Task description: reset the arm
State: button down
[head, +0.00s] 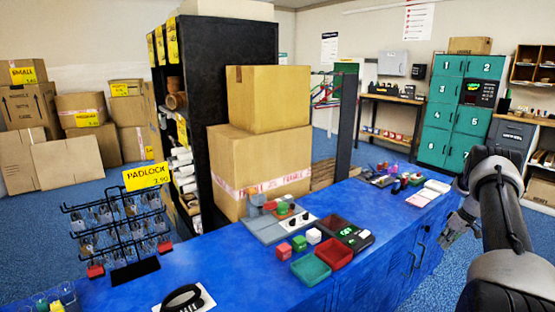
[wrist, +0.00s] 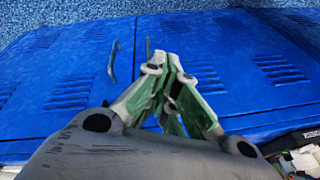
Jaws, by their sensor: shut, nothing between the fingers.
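My arm reaches in from the right edge in the head view, bent at a dark joint. My gripper (head: 451,226) hangs in front of the right end of the blue counter, low and off its top. In the wrist view my gripper (wrist: 170,62) shows with its fingers together and nothing between them. Behind it are the blue cabinet doors of the counter (wrist: 70,60), with handles and vent slots. The gripper appears apart from the doors, though the exact gap is hard to tell.
The blue counter (head: 230,262) carries a padlock rack (head: 120,232), a green tray (head: 310,268), a red tray (head: 335,252), small cubes and a black tape dispenser (head: 183,298). Large cartons (head: 262,160) stand behind it. Teal lockers (head: 450,115) are at the back right. Blue floor is open beyond the counter.

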jog(key=s+a+r+m+g, duration=0.1)
jog(key=s+a+r+m, duration=0.1)
jog(key=s+a+r, duration=0.6)
jog(key=s+a+r+m+g+h, duration=0.15)
jog(key=s+a+r, duration=0.35)
jog(key=r, duration=0.5)
jog(key=s+a+r+m+g+y, duration=0.1)
jog(key=s+a+r+m, duration=0.2)
jog(key=s+a+r, duration=0.5)
jog(key=s+a+r+n+t+h, duration=0.1)
jog(key=s+a+r+n+t, duration=0.1)
jog(key=s+a+r, duration=0.5)
jog(key=s+a+r+n+t+h, duration=0.1)
jog(key=s+a+r+n+t, duration=0.1)
jog(key=s+a+r, duration=0.5)
jog(key=s+r+t, duration=0.1)
jog(key=s+r, duration=0.1)
jog(key=s, duration=0.3)
jog(key=shift+s+a+r, duration=0.15)
jog(key=shift+a+r, duration=0.2)
jog(key=shift+r, duration=0.05)
jog(key=c, duration=2.2)
grip_release()
